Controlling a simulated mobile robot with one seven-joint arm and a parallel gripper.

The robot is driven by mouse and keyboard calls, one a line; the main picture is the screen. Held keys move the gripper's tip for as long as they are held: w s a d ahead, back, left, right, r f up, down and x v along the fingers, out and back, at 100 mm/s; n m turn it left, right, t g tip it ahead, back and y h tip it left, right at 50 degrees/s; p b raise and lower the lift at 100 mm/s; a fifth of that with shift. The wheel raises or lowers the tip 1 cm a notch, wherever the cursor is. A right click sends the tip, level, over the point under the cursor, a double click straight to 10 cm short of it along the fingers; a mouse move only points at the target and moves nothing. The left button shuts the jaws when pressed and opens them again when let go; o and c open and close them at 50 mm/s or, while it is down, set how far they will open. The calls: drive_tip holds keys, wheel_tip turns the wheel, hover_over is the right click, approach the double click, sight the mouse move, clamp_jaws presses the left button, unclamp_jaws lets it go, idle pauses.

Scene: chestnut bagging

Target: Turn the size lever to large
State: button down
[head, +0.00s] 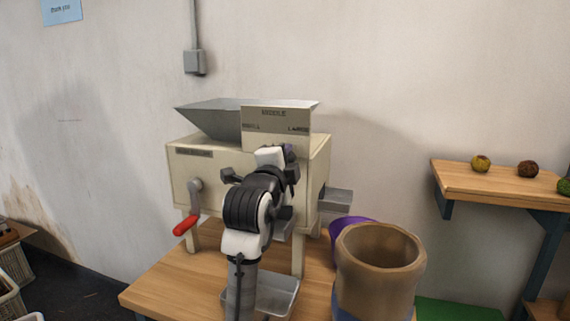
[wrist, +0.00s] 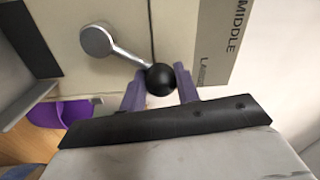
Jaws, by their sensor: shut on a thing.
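The sorting machine (head: 185,165) is a cream box on legs. Its sign plate (head: 275,116) reads small, middle and large; large is at the right end. The sign (wrist: 222,45) also shows in the wrist view, with middle and large readable. The size lever (wrist: 125,58) has a round grey hub (wrist: 97,40) and a black ball knob (wrist: 160,79). The lever slants from its hub toward the large end of the sign. My gripper (wrist: 159,85) is shut on the knob, a purple finger on each side. In the head view my arm hides the lever.
A red-handled crank (head: 188,222) hangs at the machine's front left. A metal tray (head: 277,296) lies on the wooden table (head: 165,290). A purple bucket (head: 342,228) and a brown sack-like container (head: 380,260) stand right. A shelf (head: 490,190) holds several chestnut-like balls.

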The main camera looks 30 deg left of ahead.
drive_tip(key=shift+s+a, duration=0.15)
drive_tip(key=shift+a, duration=0.1)
drive_tip(key=c, duration=1.1)
unclamp_jaws()
drive_tip(key=shift+d, duration=0.1)
drive_tip(key=b+v, duration=0.2)
drive_tip(key=v, duration=1.1)
drive_tip(key=shift+s+d, duration=0.15)
drive_tip(key=shift+s, duration=0.2)
drive_tip(key=shift+r, duration=0.1)
